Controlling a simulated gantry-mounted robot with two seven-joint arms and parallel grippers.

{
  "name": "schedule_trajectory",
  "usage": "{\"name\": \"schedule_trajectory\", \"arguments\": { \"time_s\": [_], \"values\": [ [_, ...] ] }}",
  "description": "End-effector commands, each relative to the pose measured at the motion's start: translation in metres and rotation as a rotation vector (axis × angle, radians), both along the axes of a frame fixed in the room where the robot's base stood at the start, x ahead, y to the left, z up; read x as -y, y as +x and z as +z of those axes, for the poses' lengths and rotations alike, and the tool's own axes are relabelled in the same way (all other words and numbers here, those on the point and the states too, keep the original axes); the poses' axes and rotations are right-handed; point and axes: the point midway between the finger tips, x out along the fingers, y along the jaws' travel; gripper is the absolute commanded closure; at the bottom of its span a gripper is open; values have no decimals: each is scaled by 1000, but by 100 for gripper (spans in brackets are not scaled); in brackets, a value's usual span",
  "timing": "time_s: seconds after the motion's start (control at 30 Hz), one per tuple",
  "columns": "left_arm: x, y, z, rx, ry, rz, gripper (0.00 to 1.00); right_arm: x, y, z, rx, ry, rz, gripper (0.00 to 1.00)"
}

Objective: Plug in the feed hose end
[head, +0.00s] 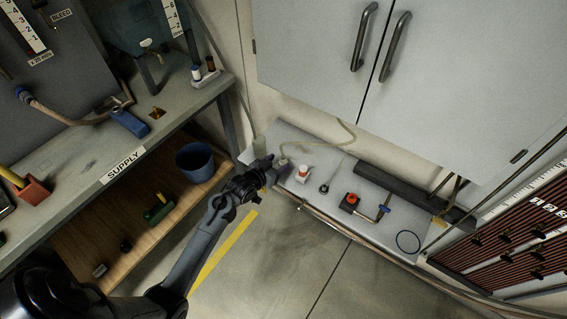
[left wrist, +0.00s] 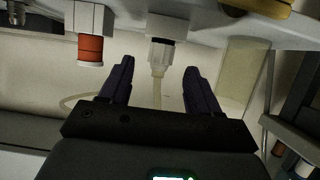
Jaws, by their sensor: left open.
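A white hose end (left wrist: 160,52) with a collar and a pale thin hose shows in the left wrist view, where the picture seems upside down. It sits between the two fingers of my left gripper (left wrist: 158,78), with a gap on either side. In the head view the hose end (head: 281,161) stands at the left end of the low bench, and its pale hose (head: 340,143) curves right and up the wall. My left gripper (head: 268,168) is open right beside it, partly hiding it. I cannot tell what the hose end sits in. My right gripper is not in view.
A white fitting with a red-orange top (head: 303,173) stands close to the right of the hose end. A red-knobbed valve (head: 351,200) and a dark ring (head: 408,241) lie further right. The supply bench (head: 105,165) with a blue bucket (head: 195,161) is left. Cabinet doors (head: 320,45) overhang behind.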

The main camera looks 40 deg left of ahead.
Motion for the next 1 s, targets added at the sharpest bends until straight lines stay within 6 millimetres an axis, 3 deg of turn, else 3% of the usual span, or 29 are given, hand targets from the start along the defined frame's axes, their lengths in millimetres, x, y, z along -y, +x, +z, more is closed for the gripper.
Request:
{"name": "schedule_trajectory", "arguments": {
  "time_s": [0.27, 0.6, 0.93, 1.0],
  "values": [
    [-1, 15, -8, 1, 1, 0, 38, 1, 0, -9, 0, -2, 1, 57],
    [-4, 52, -22, 1, 0, 1, 38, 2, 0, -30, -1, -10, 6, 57],
    [-4, 57, -23, 0, 0, 1, 38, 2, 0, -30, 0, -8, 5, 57],
    [-4, 57, -23, 0, 1, 1, 47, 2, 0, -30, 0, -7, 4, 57]
  ]
}}
